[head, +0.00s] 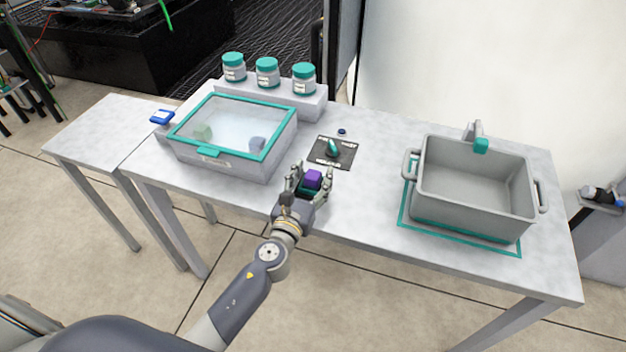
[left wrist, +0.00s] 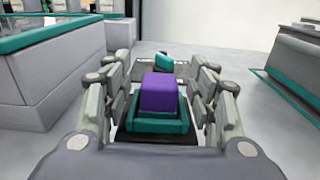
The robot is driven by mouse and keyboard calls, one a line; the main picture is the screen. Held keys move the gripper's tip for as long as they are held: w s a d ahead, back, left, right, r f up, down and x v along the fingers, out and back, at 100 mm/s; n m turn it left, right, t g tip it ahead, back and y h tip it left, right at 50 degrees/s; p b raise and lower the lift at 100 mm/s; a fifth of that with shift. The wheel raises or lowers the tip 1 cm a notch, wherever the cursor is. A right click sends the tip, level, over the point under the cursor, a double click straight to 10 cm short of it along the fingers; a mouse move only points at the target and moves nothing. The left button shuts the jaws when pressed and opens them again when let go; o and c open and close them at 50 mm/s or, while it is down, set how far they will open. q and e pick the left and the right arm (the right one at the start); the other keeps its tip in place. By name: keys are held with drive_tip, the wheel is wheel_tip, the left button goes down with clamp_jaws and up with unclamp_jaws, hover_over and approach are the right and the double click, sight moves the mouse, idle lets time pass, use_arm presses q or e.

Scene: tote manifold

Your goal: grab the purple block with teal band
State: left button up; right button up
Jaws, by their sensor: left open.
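The purple block (head: 313,178) with a teal band sits near the front edge of the table, left of its middle. In the left wrist view the purple block (left wrist: 159,92) stands upright, with the teal band (left wrist: 158,126) around its lower part. My left gripper (head: 311,180) is open, with its fingers on both sides of the block. In the left wrist view a gap shows between the fingers of the gripper (left wrist: 160,100) and the block. A dark patch lies under the block. My right gripper is not in view.
A lidded clear-top box (head: 240,162) with teal rim stands left of the gripper. Behind the gripper is a dark plate with a teal knob (head: 333,148). A grey tote (head: 475,222) stands at the right. Several teal-lidded jars (head: 267,76) line the back. Bare table lies between gripper and tote.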

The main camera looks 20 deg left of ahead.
use_arm(q)
drive_tip(key=shift+w, duration=0.4)
drive_tip(key=shift+s, duration=0.1)
drive_tip(key=c, duration=1.2)
drive_tip(key=shift+o, duration=0.2)
drive_tip(key=shift+r, duration=0.1)
